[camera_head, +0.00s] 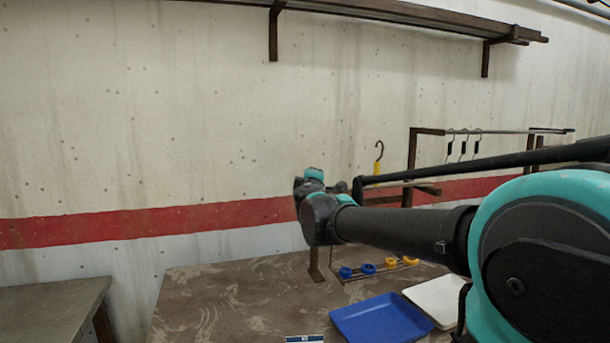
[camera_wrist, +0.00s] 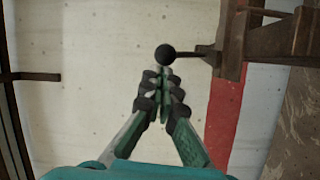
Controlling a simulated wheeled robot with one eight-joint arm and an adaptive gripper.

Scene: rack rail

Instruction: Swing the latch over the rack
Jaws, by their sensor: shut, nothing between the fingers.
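My gripper (camera_wrist: 162,84) is shut and empty, its fingers close together in the middle of the wrist view. A round black knob (camera_wrist: 165,54) shows just beyond the fingertips, on a short dark rod from a brown frame (camera_wrist: 232,48); it may be the latch's handle. I cannot tell whether the fingertips touch it. In the head view the brown rack (camera_head: 412,150) with its rail stands at the right. A long dark bar (camera_head: 480,164) with a rounded end crosses in front of it; I cannot tell what it belongs to. My wrist hides the fingers there.
Several hangers (camera_head: 463,146) hang on the rail, and a yellow-sleeved hook (camera_head: 377,166) shows left of it. The table (camera_head: 230,300) bears a blue tray (camera_head: 380,320), a white tray (camera_head: 437,298) and blue and yellow rings (camera_head: 368,269). A shelf (camera_head: 400,12) runs above. The wall at left is clear.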

